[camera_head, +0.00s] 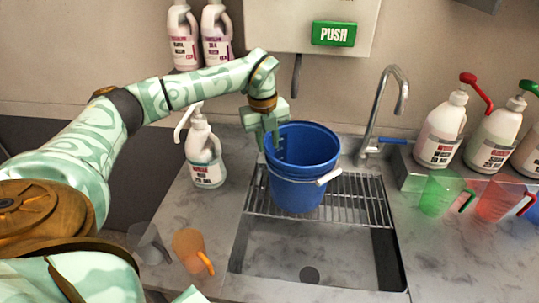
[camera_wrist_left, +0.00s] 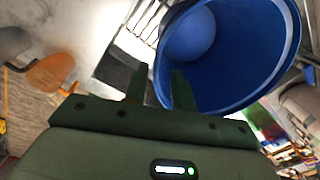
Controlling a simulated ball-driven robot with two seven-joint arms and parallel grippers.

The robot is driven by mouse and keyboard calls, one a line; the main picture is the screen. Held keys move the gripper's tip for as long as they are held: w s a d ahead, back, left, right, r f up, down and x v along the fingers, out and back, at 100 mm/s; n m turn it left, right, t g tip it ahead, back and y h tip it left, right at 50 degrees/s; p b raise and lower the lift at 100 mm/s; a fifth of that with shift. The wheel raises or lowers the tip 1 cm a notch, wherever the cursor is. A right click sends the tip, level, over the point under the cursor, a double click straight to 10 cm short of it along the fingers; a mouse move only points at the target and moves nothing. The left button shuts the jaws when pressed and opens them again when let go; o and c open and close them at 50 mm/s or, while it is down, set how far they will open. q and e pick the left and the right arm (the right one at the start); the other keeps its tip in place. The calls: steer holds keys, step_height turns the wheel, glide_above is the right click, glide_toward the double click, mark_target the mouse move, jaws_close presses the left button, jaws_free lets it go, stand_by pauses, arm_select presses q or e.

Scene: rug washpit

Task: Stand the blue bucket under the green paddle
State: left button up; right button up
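The blue bucket (camera_head: 305,185) stands upright on the wire rack (camera_head: 354,200) over the sink, with its pale handle grip hanging at its front right. The green paddle (camera_head: 334,33), marked PUSH, is on a pale wall box (camera_head: 272,22) behind and above the bucket. A dark spout (camera_head: 297,75) hangs from that box. My left gripper (camera_head: 271,145) is at the bucket's left rim, pointing down. In the left wrist view its fingers (camera_wrist_left: 156,88) are apart, one inside the bucket (camera_wrist_left: 245,45) and one outside. My right gripper is out of view.
A curved tap (camera_head: 400,90) rises right of the bucket. A white pump bottle (camera_head: 205,160) stands left of it. An orange cup (camera_head: 190,250) and a grey cup (camera_head: 148,243) are at front left. Green (camera_head: 437,195) and red (camera_head: 495,203) jugs and several bottles are at right.

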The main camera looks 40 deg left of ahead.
arm_select(q)
step_height(320, 180, up, 4)
steer(key=shift+s+a+r, duration=0.1)
steer(key=shift+s, duration=0.05)
stand_by(0.4)
